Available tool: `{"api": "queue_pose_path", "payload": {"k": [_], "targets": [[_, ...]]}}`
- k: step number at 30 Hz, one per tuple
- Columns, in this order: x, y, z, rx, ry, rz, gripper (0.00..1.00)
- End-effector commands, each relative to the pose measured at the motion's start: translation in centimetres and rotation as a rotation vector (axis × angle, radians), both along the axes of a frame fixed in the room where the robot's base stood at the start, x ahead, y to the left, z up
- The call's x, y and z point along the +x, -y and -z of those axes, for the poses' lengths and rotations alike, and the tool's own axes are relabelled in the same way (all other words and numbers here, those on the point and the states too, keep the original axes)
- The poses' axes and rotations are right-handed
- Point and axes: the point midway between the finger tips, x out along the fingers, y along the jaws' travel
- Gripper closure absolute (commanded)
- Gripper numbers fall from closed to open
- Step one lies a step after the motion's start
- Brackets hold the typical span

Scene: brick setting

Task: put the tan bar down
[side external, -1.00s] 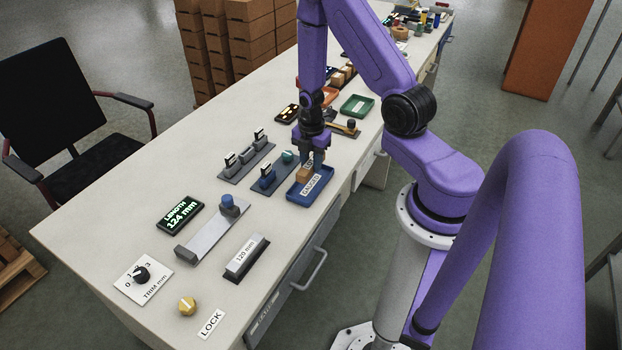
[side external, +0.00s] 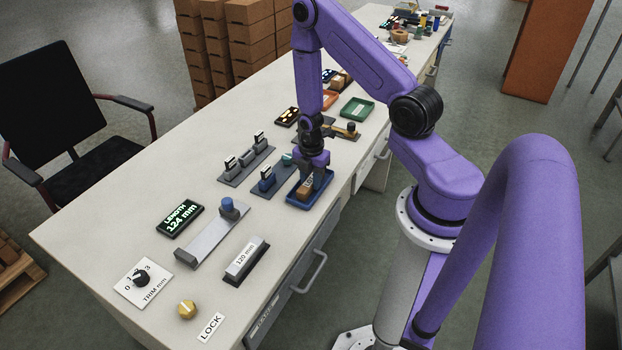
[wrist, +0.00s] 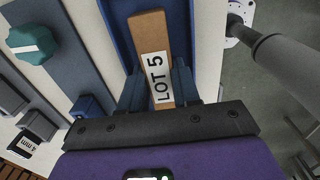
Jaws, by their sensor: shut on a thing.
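The tan bar (side external: 304,193) with a "LOT 5" label is between the fingers of my gripper (side external: 309,182). In the wrist view the bar (wrist: 150,35) points away from my gripper (wrist: 158,88), which is shut on its near, labelled part. The blue tray (side external: 324,184) is directly below, and its blue floor and sides (wrist: 120,25) show around the bar in the wrist view. The bar is low at the tray; I cannot tell whether its underside touches the tray floor.
A slate-blue fixture with a teal knob (wrist: 33,44) stands to the left of the tray. A green tray (side external: 357,108) and an orange tray (side external: 328,99) lie farther back. A grey slide with a blue knob (side external: 227,205) and a 120 mm block (side external: 246,260) are nearer.

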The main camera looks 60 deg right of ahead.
Motion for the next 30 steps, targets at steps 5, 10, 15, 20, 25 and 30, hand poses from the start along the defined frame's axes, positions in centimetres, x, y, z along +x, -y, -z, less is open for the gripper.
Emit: {"api": "queue_pose_path", "payload": {"k": [5, 10, 15, 20, 25, 30], "targets": [[0.0, 0.0, 0.3, 0.000, -0.001, 0.000, 1.00], [0.0, 0.0, 0.3, 0.000, -0.001, 0.000, 0.58], [0.0, 0.0, 0.3, 0.000, -0.001, 0.000, 0.58], [0.0, 0.0, -0.4, 0.000, 0.001, 0.000, 0.58], [0.1, 0.0, -2.3, 0.000, 0.003, 0.000, 0.58], [0.1, 0.0, -4.7, -0.004, 0.002, 0.003, 0.58]]}}
